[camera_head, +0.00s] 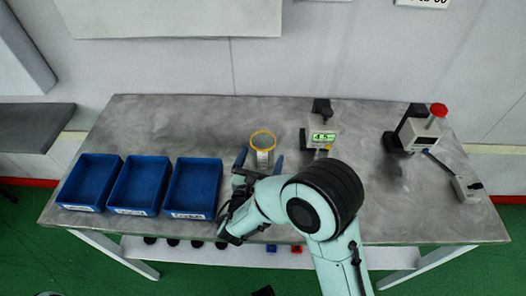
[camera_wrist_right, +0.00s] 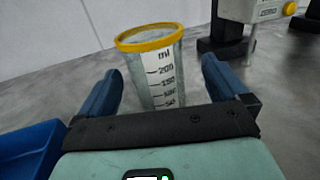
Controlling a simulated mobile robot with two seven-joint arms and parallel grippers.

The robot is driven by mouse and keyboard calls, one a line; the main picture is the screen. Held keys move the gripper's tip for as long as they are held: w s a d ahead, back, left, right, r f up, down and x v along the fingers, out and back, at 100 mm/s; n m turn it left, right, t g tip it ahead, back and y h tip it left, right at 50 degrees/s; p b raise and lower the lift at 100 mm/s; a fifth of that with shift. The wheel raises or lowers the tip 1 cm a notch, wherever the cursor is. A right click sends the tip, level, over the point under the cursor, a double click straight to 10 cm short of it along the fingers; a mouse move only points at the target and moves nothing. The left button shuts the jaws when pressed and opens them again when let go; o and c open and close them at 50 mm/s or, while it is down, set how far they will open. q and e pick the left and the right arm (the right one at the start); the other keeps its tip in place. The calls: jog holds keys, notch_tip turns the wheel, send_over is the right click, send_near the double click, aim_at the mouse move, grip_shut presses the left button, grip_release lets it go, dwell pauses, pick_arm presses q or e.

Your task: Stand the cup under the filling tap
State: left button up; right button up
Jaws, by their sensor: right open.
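The cup (camera_head: 262,150) is a clear measuring cup with a yellow rim and a printed ml scale. It stands upright on the grey table. In the right wrist view the cup (camera_wrist_right: 156,72) shows between and just beyond my open blue fingers. My right gripper (camera_head: 261,160) is open around or just short of the cup; I cannot tell whether a finger touches it. A device with a green display (camera_head: 321,137) stands right of the cup. Another device with a red knob (camera_head: 420,128) stands farther right. I cannot tell which one carries the filling tap. My left gripper is not in view.
Three blue bins (camera_head: 139,184) stand in a row on the left of the table (camera_head: 235,118). A small grey box (camera_head: 466,189) lies near the right edge. The table between the two devices is clear. Small items lie on a shelf below the front edge.

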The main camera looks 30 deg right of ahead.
aim_at(266, 142)
jog(key=shift+w+a+x, duration=0.1)
jog(key=shift+x, duration=1.25)
jog(key=shift+w+a+x, duration=0.1)
jog(key=shift+w+x, duration=0.05)
jog(key=shift+x, duration=1.25)
jog(key=shift+f, duration=0.1)
jog(key=c, duration=1.1)
